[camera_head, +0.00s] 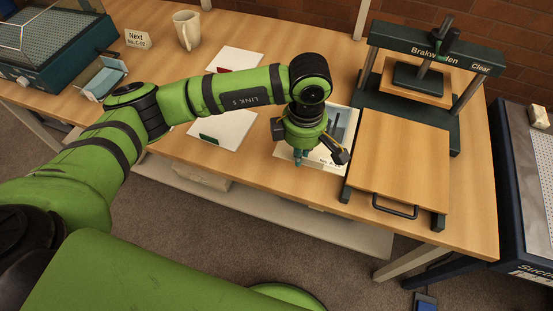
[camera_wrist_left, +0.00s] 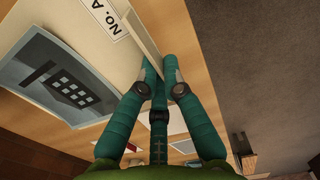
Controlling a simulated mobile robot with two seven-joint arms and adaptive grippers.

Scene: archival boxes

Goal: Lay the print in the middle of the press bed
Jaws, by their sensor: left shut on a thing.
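The print (camera_head: 341,119) is a pale sheet with a dark picture and a "No. A" label. It lies by the left side of the press, partly hidden under my left gripper (camera_head: 301,158). In the left wrist view the print (camera_wrist_left: 62,85) shows its dark building picture, and my left gripper (camera_wrist_left: 159,68) is shut on a pale upright strip at its edge. The press bed (camera_head: 401,155) is a bare square wooden board with a dark front handle, just right of the print. My right gripper is not in view.
The press frame (camera_head: 425,52) stands behind the bed. White sheets (camera_head: 224,127) and (camera_head: 236,61) lie to the left, a mug (camera_head: 187,30) and a "Next" sign (camera_head: 138,39) farther back. A blue-sided unit (camera_head: 520,185) stands right of the table.

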